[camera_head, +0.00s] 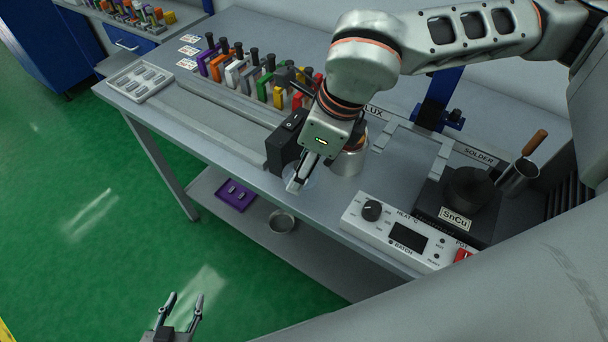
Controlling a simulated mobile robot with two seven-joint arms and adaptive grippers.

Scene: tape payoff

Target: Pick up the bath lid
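The bath lid (470,186) appears to be the dark round piece on top of the black solder bath (458,222) marked SnCu, at the right of the bench. No gripper touches it. My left gripper (183,302) is at the bottom left, over the green floor, open and empty, well away from the lid. My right gripper (296,183) points down over the bench, left of the bath, beside a metal pot (347,162). A faint clear round shape shows by its fingertips. I cannot tell whether its fingers hold it.
A white control box (398,232) with a knob stands in front of the bath. A cup with a wooden-handled tool (518,178) stands right of it. Several coloured clamps (232,72) line the back left. A grey tray (140,80) lies at the left end. A lower shelf holds a purple tray (235,195).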

